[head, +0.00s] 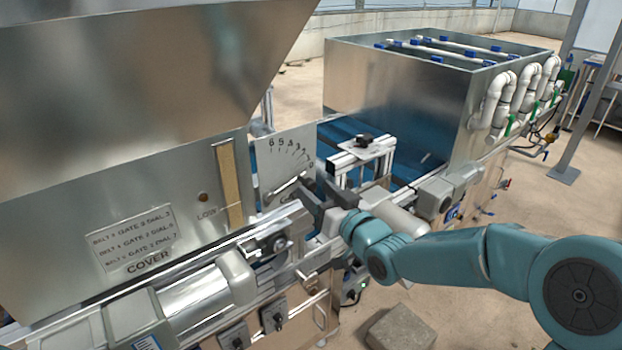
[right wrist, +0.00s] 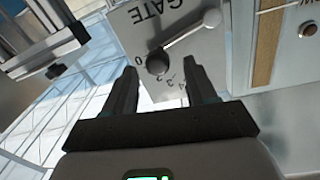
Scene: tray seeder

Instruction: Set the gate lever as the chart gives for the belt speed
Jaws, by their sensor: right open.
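The gate dial plate (head: 273,172) carries an arc of numbers from 6 down to 0. It also shows, upside down, in the right wrist view (right wrist: 140,20). The gate lever (right wrist: 186,39) is a pale bar running from a round light hub to a black knob (right wrist: 158,62). The knob lies at the low end of the scale, near 0. My right gripper (right wrist: 160,76) is open, its fingertips either side of the knob; contact cannot be told. In the head view the right gripper (head: 309,190) partly hides the knob. The chart (head: 132,237) lists belt, gate and dial lines, too small to read surely.
The hopper (head: 120,80) rises above the chart. A level strip (head: 228,182) marked LOW is left of the dial. A metal tank (head: 400,100) with white pipes stands behind. A bracket (head: 362,150) stands close right of the dial. A rail and cylinder run below.

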